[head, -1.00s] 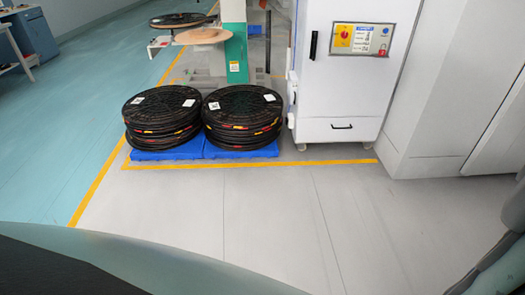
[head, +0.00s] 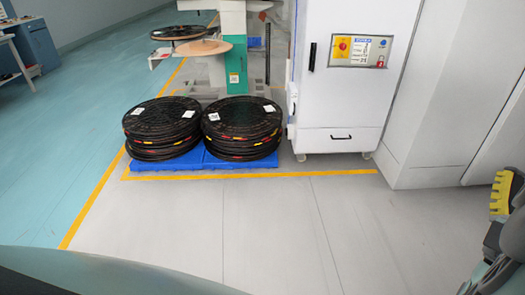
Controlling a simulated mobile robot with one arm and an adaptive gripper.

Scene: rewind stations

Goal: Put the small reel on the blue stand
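Two stacks of black reels with white labels, a left stack (head: 163,128) and a right stack (head: 241,128), rest on low blue bases (head: 160,164) on the floor. A black reel (head: 178,32) and a tan disc (head: 195,48) are mounted flat on the green and white machine (head: 235,60) behind them. I cannot tell which reel is the small one, and no other blue stand is clearly seen. Part of my gripper (head: 500,193), with a yellow ridged pad, shows at the right edge, well apart from the stacks. Its other finger is not visible.
A white cabinet (head: 340,105) with a yellow and red switch stands right of the stacks. A large pale housing (head: 430,130) fills the right side. Yellow floor lines (head: 250,175) run in front of the stacks. The grey floor before them is clear. A blue-grey cabinet (head: 36,47) stands far left.

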